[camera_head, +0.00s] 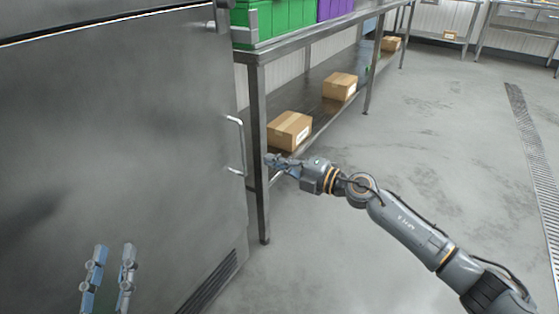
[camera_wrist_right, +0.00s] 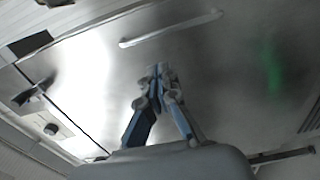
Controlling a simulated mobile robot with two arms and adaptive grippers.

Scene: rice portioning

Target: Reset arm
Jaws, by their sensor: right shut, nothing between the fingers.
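My right arm reaches in from the lower right in the head view. Its gripper (camera_head: 270,160) is beside the metal door handle (camera_head: 229,145) of the big steel cabinet (camera_head: 110,140), a little to the right of it. In the right wrist view, the gripper (camera_wrist_right: 158,70) has its fingertips together with nothing between them. The steel surface and a bar handle (camera_wrist_right: 170,28) show beyond the fingertips, apart from them. My left gripper (camera_head: 113,249) shows at the bottom left of the head view, in front of the cabinet. Its two fingers stand apart and empty.
A steel table (camera_head: 290,50) stands right of the cabinet, its near leg close to my right gripper. Green crates (camera_head: 275,18) and purple crates (camera_head: 332,8) are on top. Cardboard boxes (camera_head: 290,131) sit on the lower shelf. The floor to the right is clear.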

